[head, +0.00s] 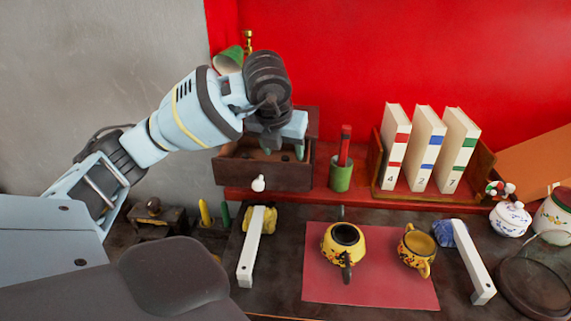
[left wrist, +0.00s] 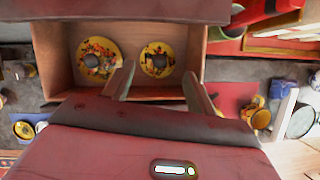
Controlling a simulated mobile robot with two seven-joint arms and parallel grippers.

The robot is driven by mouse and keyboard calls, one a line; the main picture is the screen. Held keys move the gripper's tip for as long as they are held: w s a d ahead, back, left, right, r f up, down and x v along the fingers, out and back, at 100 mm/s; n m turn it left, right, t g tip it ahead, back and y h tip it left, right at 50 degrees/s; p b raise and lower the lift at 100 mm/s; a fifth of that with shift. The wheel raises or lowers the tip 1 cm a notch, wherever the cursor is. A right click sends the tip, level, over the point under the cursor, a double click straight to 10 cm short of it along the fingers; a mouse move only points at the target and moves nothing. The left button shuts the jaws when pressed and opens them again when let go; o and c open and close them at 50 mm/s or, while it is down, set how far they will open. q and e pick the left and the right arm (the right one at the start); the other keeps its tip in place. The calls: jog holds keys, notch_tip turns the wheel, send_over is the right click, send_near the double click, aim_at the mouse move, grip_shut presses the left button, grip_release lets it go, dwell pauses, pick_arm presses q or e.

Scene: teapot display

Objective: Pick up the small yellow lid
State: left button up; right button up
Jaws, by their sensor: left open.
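The small yellow lid (left wrist: 157,58), patterned with a dark knob, lies in an open wooden drawer (head: 265,178). A larger yellow lid (left wrist: 98,57) lies to its left in the same drawer, with a gap between them. My left gripper (head: 285,148) is open and reaches down over the drawer. In the left wrist view its two fingers (left wrist: 158,72) point toward the small lid, one on each side, with nothing between them. I cannot tell how far above the lid the fingertips are. The drawer's front hides the lids in the head view. My right gripper is not in view.
A lidless yellow teapot (head: 345,262) and yellow cup (head: 414,250) stand on a red mat (head: 370,290). The drawer walls closely surround the lids.

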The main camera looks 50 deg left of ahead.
aim_at(285, 157)
pick_arm(q)
jog(key=x, duration=0.5)
jog(key=shift+w+a+r, duration=0.1)
jog(key=shift+a, duration=0.05)
jog(key=c, duration=0.6)
jog(key=shift+r, duration=0.1)
notch_tip(285, 157, up, 10)
jog(key=shift+f+p, duration=0.1)
jog(key=shift+p, duration=0.25)
